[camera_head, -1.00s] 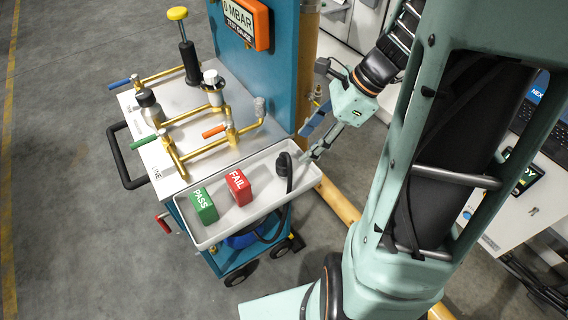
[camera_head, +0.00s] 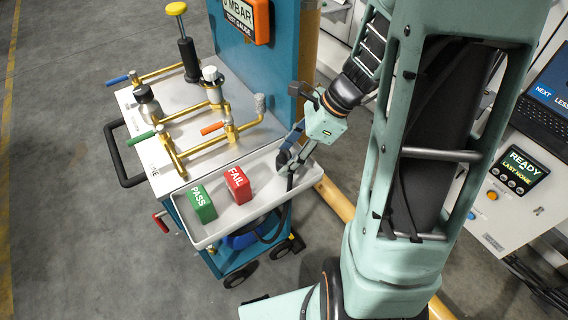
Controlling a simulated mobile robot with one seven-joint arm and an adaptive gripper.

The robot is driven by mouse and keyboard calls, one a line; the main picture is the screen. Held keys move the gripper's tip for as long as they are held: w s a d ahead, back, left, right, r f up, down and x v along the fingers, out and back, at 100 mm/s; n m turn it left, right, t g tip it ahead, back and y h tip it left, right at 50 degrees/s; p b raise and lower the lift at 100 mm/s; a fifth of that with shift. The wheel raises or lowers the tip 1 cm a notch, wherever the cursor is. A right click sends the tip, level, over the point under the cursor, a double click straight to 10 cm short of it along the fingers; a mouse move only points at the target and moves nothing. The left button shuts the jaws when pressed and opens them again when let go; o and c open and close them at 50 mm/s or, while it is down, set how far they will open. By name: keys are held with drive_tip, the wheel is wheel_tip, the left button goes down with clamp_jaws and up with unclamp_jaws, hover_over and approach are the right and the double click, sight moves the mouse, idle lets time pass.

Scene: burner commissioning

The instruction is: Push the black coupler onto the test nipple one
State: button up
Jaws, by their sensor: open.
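The black coupler (camera_head: 282,158) lies at the right end of the pale tray on the cart's front, mostly hidden by my gripper. A dark hose runs from that end down over the tray's front edge. My gripper (camera_head: 287,168) is open, with its fingers down around or beside the coupler; I cannot tell which. A grey-tipped upright fitting (camera_head: 260,102) stands at the right end of the brass pipework; it may be test nipple one, but I can read no label on it.
The tray (camera_head: 225,228) also holds a green PASS block (camera_head: 201,204) and a red FAIL block (camera_head: 237,185). Brass pipes with coloured handles and a tall black pump (camera_head: 188,58) stand on the cart top. A blue panel with a gauge (camera_head: 244,18) rises behind.

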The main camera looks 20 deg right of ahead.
drive_tip(key=shift+x, duration=1.1)
drive_tip(key=c, duration=1.2)
